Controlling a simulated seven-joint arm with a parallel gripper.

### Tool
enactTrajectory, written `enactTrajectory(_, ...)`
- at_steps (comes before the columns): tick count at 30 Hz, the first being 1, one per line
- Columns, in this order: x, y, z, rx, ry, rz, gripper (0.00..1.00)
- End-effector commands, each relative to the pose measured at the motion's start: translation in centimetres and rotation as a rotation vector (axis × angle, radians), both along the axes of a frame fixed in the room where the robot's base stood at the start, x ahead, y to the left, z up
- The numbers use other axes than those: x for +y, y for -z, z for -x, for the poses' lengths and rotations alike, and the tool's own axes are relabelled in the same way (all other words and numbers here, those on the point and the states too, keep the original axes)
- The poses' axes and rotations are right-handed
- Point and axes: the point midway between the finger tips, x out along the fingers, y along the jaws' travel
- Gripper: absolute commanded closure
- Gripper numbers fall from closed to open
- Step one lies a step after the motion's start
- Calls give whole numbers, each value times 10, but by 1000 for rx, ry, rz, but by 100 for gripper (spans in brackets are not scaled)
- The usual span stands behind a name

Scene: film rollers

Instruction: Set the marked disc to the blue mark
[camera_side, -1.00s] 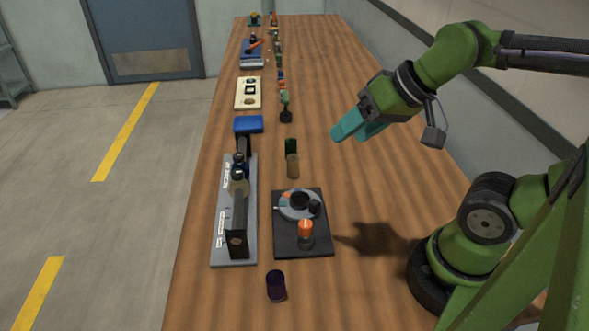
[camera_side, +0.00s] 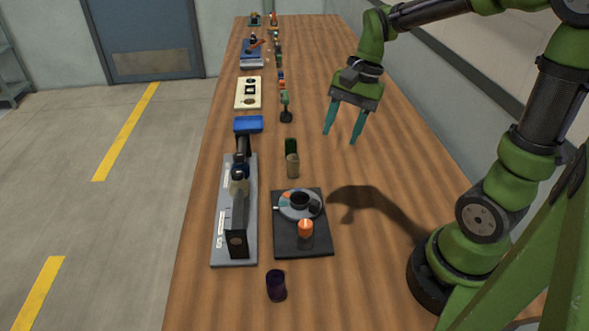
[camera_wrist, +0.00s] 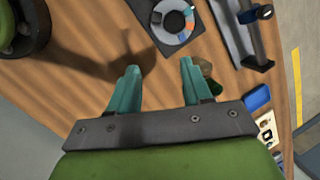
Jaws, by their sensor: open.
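The marked disc (camera_side: 287,211) is a grey ring with coloured patches, including blue and orange-red, around a dark round centre. It lies on a dark square base plate (camera_side: 290,246); a small dark knob (camera_side: 315,207) stands at its right side. An orange-topped round piece (camera_side: 305,227) stands on the front of the plate. The disc also shows at the top of the wrist view (camera_wrist: 165,37). My gripper (camera_side: 341,138) is open and empty, fingers pointing down, high above the table, behind and to the right of the disc. It also shows in the wrist view (camera_wrist: 160,78).
A grey rail fixture (camera_side: 220,250) with dark blocks and rollers stands left of the plate. A dark purple cup (camera_side: 276,285) stands in front. A tan and green cylinder (camera_side: 292,165) stands behind the plate. The table's right side is clear.

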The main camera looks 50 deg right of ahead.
Motion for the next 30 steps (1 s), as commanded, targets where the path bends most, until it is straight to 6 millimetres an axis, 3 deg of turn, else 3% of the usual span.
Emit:
enactTrajectory(4, -5, -1, -12, 179, 253, -109, 51)
enactTrajectory(7, 1, -7, -9, 222, 326, -137, 51)
enactTrajectory(11, 6, 1, -8, 236, 344, -141, 51)
enactTrajectory(30, 56, 120, -7, 235, 339, -140, 51)
